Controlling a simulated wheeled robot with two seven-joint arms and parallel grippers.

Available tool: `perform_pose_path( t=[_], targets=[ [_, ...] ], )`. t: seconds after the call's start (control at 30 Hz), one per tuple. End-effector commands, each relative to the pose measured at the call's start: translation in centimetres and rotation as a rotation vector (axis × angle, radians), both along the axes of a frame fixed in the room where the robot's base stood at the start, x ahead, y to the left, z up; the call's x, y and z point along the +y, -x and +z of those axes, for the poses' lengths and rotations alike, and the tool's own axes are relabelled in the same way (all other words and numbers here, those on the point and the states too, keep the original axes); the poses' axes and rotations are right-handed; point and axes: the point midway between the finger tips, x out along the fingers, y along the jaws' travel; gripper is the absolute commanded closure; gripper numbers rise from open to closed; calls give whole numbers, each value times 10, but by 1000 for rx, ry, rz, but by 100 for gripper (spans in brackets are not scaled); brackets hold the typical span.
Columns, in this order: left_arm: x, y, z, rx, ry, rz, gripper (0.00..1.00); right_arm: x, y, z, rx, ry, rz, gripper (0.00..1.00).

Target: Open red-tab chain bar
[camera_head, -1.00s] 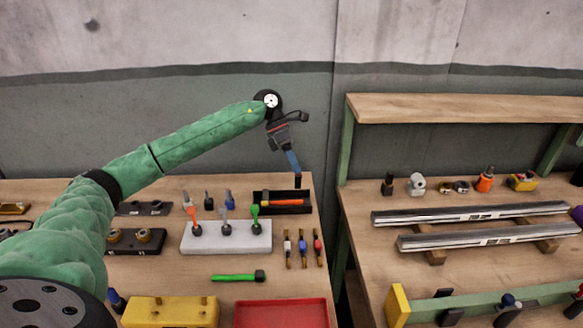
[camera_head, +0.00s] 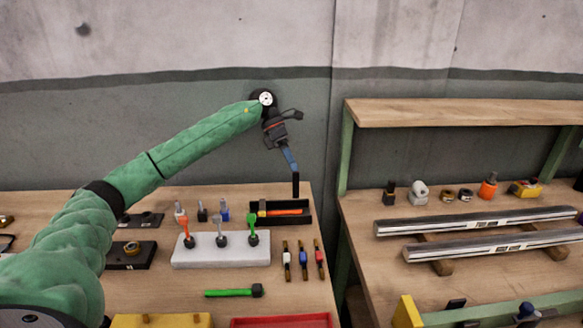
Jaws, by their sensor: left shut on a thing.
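The chain bar with the red tab (camera_head: 319,258) lies at the right of a row of three thin bars on the left bench. Beside it lie the bar with the blue tab (camera_head: 303,258) and the bar with the white tab (camera_head: 287,259). My left gripper (camera_head: 283,146) is shut on a blue-handled tool (camera_head: 290,160) with a black end pointing down. That end overlaps the back of the black tray (camera_head: 288,220) in the picture; I cannot tell whether they touch. My right gripper is not in view.
An orange-handled tool (camera_head: 288,212) lies in the tray. A white block (camera_head: 222,252) with three coloured levers stands left of the bars. A green hammer (camera_head: 233,293) and red tray (camera_head: 282,322) are nearer. A gap separates this bench from the right bench (camera_head: 372,272).

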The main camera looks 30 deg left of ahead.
Motion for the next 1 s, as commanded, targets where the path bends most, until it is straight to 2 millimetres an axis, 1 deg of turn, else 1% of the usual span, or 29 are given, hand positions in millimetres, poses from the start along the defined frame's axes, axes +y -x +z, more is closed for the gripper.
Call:
perform_pose_path(
  t=[0.03, 0.53, 0.57, 0.6, 0.63, 0.7, 0.73, 0.77, 0.8, 1.0],
  targets=[
    [-3, 6, -36, 40, -20, -10, 100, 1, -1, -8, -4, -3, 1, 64],
    [-3, 5, -36, 42, -21, -15, 100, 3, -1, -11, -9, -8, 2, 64],
    [-3, 5, -36, 42, -21, -15, 86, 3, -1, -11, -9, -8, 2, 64],
    [-3, 6, -36, 42, -21, -15, 77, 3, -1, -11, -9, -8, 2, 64],
    [-3, 6, -36, 42, -21, -15, 61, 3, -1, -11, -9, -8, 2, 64],
    [-3, 6, -36, 42, -21, -15, 34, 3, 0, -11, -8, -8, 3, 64],
    [-3, 5, -36, 41, -21, -14, 26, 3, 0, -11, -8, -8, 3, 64],
    [-3, 5, -36, 41, -21, -13, 20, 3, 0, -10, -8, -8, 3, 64],
    [-2, 5, -35, 40, -21, -12, 18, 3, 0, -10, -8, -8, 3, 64],
    [-2, 5, -32, 38, -20, -9, 19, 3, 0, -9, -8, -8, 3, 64]
  ],
)
